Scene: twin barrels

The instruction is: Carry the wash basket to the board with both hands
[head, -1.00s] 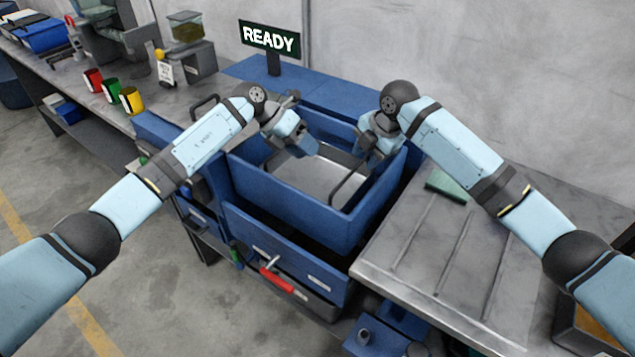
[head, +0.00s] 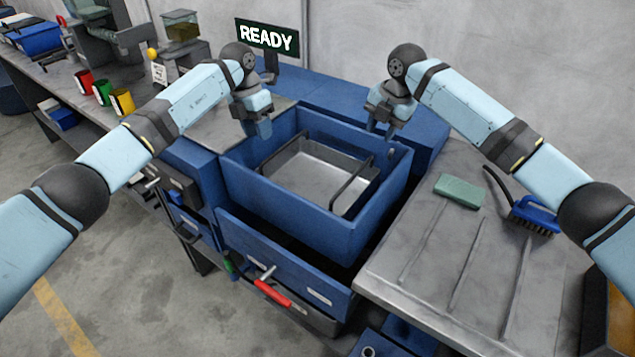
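The wash basket (head: 310,178), a shallow grey metal tray with dark bar handles on its left and right sides, sits inside the deep blue basin (head: 290,212). My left gripper (head: 257,130) points down above the basin's back left rim, apart from the basket, and looks open and empty. My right gripper (head: 380,128) points down above the back right rim, open and empty, also apart from the basket. The grooved grey board (head: 440,255) lies right of the basin.
A green sponge (head: 459,191) and a blue-handled brush (head: 533,216) lie on the board's back part. A READY sign (head: 267,38) stands behind the basin. Red, green and yellow cups (head: 103,92) stand on the left counter.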

